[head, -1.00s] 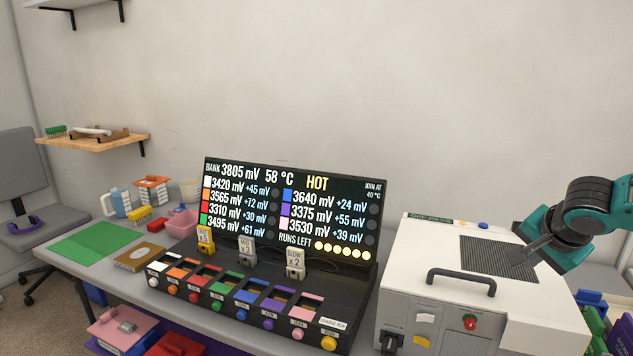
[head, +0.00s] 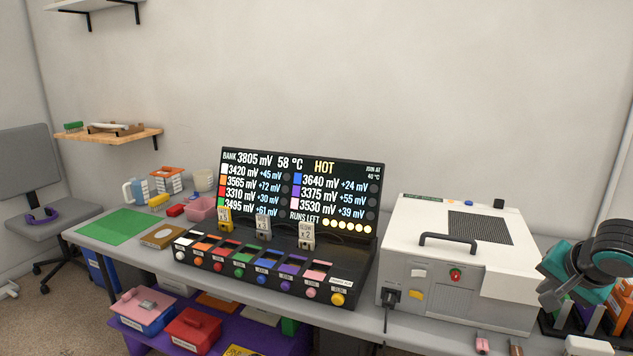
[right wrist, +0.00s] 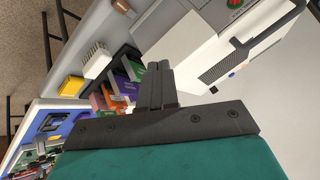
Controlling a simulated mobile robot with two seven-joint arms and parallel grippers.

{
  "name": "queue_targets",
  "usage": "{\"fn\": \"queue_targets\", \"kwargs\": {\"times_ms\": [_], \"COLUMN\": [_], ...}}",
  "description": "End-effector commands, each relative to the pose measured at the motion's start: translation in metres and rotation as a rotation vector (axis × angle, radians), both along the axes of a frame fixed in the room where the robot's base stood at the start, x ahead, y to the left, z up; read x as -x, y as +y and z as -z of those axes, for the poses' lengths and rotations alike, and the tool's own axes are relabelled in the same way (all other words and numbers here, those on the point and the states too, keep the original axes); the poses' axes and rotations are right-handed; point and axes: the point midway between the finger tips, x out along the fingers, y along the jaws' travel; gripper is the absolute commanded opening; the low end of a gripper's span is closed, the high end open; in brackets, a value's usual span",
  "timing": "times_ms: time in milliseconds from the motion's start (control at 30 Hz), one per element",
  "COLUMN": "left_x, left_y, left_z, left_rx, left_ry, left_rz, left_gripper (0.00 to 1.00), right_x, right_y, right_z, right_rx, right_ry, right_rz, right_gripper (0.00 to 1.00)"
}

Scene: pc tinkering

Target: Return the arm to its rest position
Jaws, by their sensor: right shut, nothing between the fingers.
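My right arm shows at the right edge of the head view as a teal and black wrist; its fingertips are hidden there. In the right wrist view my right gripper (right wrist: 158,85) has its two dark fingers together with nothing between them. It is apart from the white box (head: 415,270) with the black handle and dark vent grille, which also shows in the right wrist view (right wrist: 190,55). My left gripper is not in view.
A black console with a display (head: 300,195) reading HOT and coloured slots stands mid-table. A green mat (head: 118,227) lies at the left. Bins (head: 145,310) sit on a purple shelf below. Coloured upright items (right wrist: 125,75) stand beside the white box.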

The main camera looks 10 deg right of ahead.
Motion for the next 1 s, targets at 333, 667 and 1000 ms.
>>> {"fn": "queue_targets", "kwargs": {"times_ms": [333,667,1000], "left_x": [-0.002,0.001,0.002], "left_y": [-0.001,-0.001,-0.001], "left_z": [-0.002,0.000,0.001], "left_rx": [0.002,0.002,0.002], "left_ry": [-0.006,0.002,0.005], "left_rz": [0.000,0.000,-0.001], "left_gripper": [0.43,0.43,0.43], "right_x": [0.085,0.157,0.183], "right_y": [-0.013,0.074,0.227], "right_z": [0.123,0.228,0.264], "right_rx": [0.093,0.210,0.394], "right_ry": [0.034,-0.013,-0.176], "right_rz": [-0.285,-0.621,-0.912], "right_gripper": [0.00,0.00,0.00]}}
